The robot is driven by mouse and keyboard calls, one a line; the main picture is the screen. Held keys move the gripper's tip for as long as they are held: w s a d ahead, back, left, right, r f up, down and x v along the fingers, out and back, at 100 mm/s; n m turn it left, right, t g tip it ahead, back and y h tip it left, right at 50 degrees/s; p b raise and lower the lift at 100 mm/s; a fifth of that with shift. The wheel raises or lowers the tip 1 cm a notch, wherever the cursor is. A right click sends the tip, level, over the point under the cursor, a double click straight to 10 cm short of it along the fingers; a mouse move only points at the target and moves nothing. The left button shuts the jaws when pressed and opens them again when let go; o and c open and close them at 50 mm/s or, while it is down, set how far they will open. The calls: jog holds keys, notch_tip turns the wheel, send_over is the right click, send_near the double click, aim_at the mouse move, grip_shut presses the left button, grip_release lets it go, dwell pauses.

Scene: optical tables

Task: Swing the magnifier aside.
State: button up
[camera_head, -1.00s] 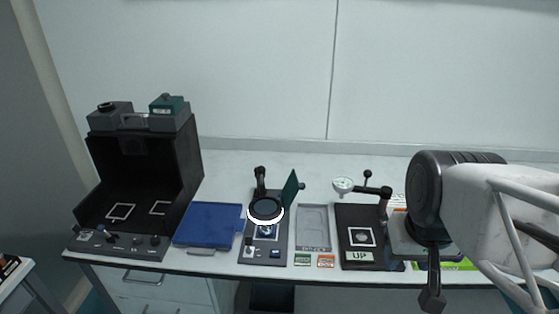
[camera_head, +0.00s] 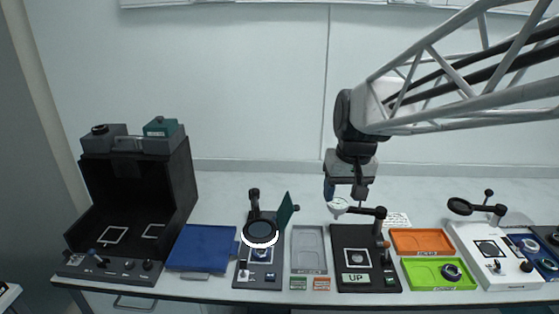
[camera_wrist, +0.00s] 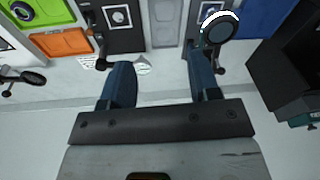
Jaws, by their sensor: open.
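A round dark magnifier (camera_head: 261,231) with a white lower rim is mounted on a black base (camera_head: 245,275) at centre left. It hangs over a pale-framed square and partly covers it. It also shows in the wrist view (camera_wrist: 219,28), near the tip of one finger. A second dark magnifier (camera_head: 460,206) sits on an arm above a white base (camera_head: 470,262) at the right. My gripper (camera_head: 345,192) is open and empty, above the back of the table, behind the dial gauge and right of the first magnifier. Its spread fingers show in the wrist view (camera_wrist: 163,82).
A dial gauge (camera_head: 338,206) on a post stands close below my gripper. A green upright plate (camera_head: 286,209) is beside the first magnifier. A blue tray (camera_head: 203,248), black box (camera_head: 140,190), orange tray (camera_head: 422,241) and green tray (camera_head: 425,275) line the table.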

jog(key=w+a+f+n+g, duration=0.1)
jog(key=w+a, duration=0.4)
jog(key=w, duration=0.2)
jog(key=w+a+f, duration=0.2)
jog(key=w+a, duration=0.2)
jog(key=w, duration=0.3)
jog(key=n+g+y, duration=0.1)
jog(key=n, duration=0.1)
send_over(256, 189)
jog(key=w+d, duration=0.1)
notch_tip(256, 189, down, 8)
jog(key=shift+d+f, duration=0.1)
jog(key=shift+s+a+f, duration=0.1)
jog(key=shift+a+f, duration=0.1)
jog(key=shift+f, duration=1.05)
jog(key=shift+s+a+f, duration=0.15)
jog(key=shift+a+f, duration=0.1)
jog(key=shift+f, duration=0.95)
jog(key=shift+s+a+f, duration=0.1)
jog(key=shift+a+f, duration=0.1)
jog(key=shift+f, duration=1.05)
grip_shut()
